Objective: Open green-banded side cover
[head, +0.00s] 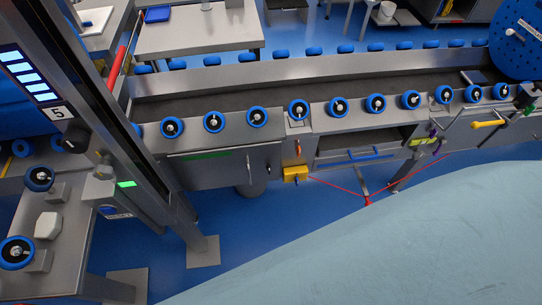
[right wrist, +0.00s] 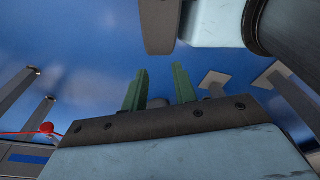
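The green-banded side cover (head: 212,172) is a grey panel on the front of the conveyor, left of centre in the head view. A thin green strip runs along its upper part, and the panel looks closed. A small upright metal handle (head: 249,164) shows near its right end. My right gripper (right wrist: 158,88) shows in the right wrist view with two green fingers apart and nothing between them. Blue floor lies beyond the fingers, and the cover cannot be made out there. Neither gripper shows in the head view.
A grey post (head: 128,140) with a lit panel stands at left. Blue floor (head: 255,225) is clear in front.

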